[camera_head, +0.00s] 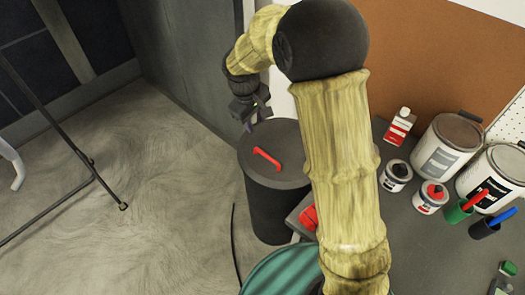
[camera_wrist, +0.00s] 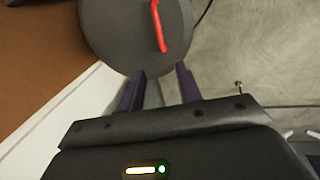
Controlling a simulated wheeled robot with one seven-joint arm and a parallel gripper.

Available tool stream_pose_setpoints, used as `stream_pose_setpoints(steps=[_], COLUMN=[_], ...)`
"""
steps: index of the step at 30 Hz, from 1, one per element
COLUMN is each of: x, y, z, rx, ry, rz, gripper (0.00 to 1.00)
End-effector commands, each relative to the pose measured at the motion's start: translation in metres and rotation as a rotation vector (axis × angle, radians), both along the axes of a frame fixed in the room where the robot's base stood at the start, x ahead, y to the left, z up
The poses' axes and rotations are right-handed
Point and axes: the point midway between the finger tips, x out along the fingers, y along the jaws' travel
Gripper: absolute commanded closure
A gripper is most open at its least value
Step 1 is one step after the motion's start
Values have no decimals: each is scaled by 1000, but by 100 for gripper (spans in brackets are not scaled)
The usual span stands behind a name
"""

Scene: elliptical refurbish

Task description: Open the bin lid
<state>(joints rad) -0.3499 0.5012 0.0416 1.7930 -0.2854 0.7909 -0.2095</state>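The bin (camera_head: 268,205) is a dark grey cylinder on the floor beside the wall. Its round grey lid (camera_head: 285,142) lies flat on top, with a red bar handle (camera_head: 267,158) across it. In the wrist view the lid (camera_wrist: 115,35) is at the top, with the red handle (camera_wrist: 158,25) beyond my fingertips. My gripper (camera_head: 252,118) is over the far edge of the lid, apart from the handle. Its two purple-dark fingers (camera_wrist: 160,80) are spread with a gap between them and nothing held. My arm hides part of the bin's right side.
A red object (camera_head: 309,217) lies beside the bin, and a green round thing (camera_head: 283,272) is in front. The floor on the left is mostly clear, except for a thin black stand (camera_head: 88,160).

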Motion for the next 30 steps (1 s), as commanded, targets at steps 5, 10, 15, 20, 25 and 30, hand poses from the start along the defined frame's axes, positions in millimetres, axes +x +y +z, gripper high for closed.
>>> stream_pose_setpoints(steps=[5, 10, 15, 20, 25, 30], x=[1, 2, 7, 11, 14, 19], y=[-1, -4, -8, -12, -16, -21], z=[-6, -27, -55, -83, -113, -142], rx=[1, -1, 0, 0, 0, 0], ry=[0, 5, 3, 5, 4, 4], rz=[-2, -2, -3, -3, -2, -3], gripper=[66, 66, 66, 66, 66, 66])
